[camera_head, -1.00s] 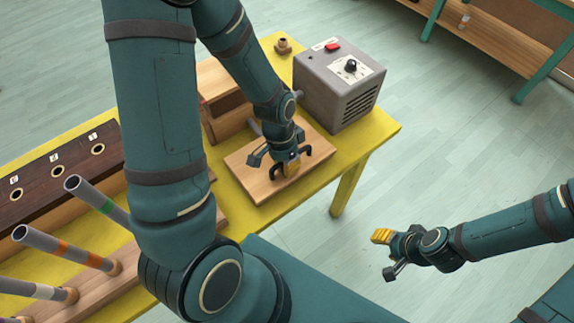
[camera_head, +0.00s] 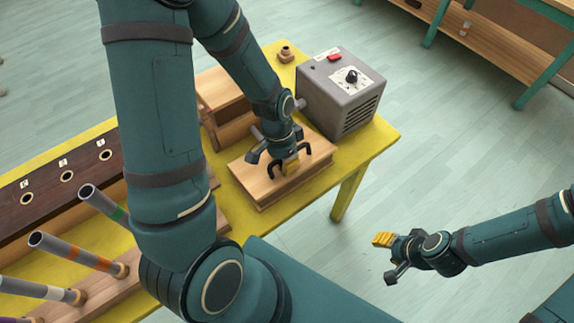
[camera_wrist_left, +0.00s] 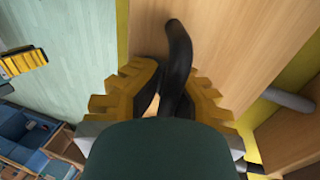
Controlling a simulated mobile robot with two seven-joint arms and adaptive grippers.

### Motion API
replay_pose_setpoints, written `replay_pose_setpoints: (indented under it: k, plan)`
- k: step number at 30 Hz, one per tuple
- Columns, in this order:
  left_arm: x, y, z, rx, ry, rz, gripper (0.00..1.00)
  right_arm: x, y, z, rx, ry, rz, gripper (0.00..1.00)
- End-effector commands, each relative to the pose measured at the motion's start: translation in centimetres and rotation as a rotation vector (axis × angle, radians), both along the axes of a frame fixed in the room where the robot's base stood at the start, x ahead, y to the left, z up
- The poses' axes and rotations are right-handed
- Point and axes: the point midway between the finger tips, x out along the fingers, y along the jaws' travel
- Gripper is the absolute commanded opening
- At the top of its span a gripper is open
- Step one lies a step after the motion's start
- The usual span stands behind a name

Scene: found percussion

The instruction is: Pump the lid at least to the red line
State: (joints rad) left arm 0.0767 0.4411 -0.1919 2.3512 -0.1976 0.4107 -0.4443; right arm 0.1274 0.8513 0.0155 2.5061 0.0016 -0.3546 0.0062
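The lid (camera_head: 262,186) is a pale wooden board with a black arched handle (camera_head: 306,147), on the yellow table in the head view. Its side edge shows as a thick layer. The handle also shows in the left wrist view (camera_wrist_left: 178,45), rising between the fingers. My left gripper (camera_head: 290,166) is over the lid with its yellow fingers closed around the handle; in the left wrist view (camera_wrist_left: 160,98) they press on it from both sides. I see no red line. My right gripper (camera_head: 384,240) hangs over the floor, away from the table; its finger gap is unclear.
A grey box (camera_head: 342,92) with a dial and red switch stands just behind the lid. A wooden box (camera_head: 222,92) is to its left. Several slanted tubes (camera_head: 70,252) and a dark board with holes (camera_head: 50,187) lie at the left.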

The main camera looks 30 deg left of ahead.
Motion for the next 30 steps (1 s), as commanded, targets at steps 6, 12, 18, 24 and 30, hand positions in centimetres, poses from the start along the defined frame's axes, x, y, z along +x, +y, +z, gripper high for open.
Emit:
replay_pose_setpoints:
  k: [6,12,18,24,30]
  plan:
    - [0.25,0.55,1.49,-0.001,0.000,0.000,0.00,0.00,0.01,1.24,0.000,0.000,0.000,0.47]
    - [0.27,0.53,1.47,-0.002,0.000,-0.002,0.00,0.01,0.01,1.16,0.000,0.000,0.000,0.47]
    - [0.27,0.51,1.46,-0.002,0.000,-0.003,0.39,0.00,0.01,1.15,0.000,0.000,0.000,0.47]
    - [0.26,0.56,1.42,-0.001,0.000,-0.001,0.39,0.00,0.01,1.15,0.000,0.000,0.000,0.47]
    - [0.29,0.61,1.48,-0.001,0.000,-0.001,0.39,0.01,0.01,1.14,0.000,0.000,0.000,0.47]
